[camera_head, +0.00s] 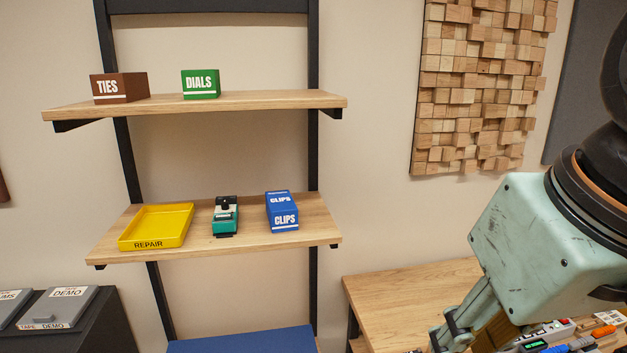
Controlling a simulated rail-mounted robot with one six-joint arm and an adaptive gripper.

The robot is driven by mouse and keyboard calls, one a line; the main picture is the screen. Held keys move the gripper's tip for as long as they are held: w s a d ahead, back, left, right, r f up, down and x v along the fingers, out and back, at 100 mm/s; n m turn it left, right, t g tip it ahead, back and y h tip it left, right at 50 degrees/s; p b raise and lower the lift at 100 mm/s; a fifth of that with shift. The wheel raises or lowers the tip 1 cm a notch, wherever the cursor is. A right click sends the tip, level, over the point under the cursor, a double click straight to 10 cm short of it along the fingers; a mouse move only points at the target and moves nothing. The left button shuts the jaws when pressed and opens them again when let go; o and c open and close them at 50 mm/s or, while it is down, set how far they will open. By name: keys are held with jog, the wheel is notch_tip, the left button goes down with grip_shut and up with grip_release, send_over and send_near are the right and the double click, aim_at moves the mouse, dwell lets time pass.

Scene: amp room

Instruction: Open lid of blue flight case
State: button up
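A flat blue surface (240,342), likely the top of the blue flight case, shows at the bottom edge below the shelves. Only its upper part is in the picture, so its front and any latches are out of view. My gripper (452,335) is at the lower right, over the wooden table and well to the right of the blue surface. Its fingers are partly cut off by the bottom edge. A brownish piece shows beside them, and I cannot tell if it is held.
The wooden table (400,290) holds small gear at right. A lower shelf (255,238) has a yellow REPAIR tray (157,226), a teal pedal (225,215) and a blue CLIPS box (282,211). Brown TIES (118,87) and green DIALS (201,83) boxes stand above. Grey DEMO cases (60,306) are left.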

jog(key=shift+m+h, duration=0.5)
jog(key=shift+m, duration=0.2)
jog(key=s+d, duration=0.1)
jog(key=s, duration=0.1)
jog(key=s+d, duration=0.2)
jog(key=shift+s+d, duration=0.2)
jog(key=shift+d, duration=0.05)
grip_shut()
jog(key=shift+w+d, duration=0.1)
jog(key=shift+d, duration=0.05)
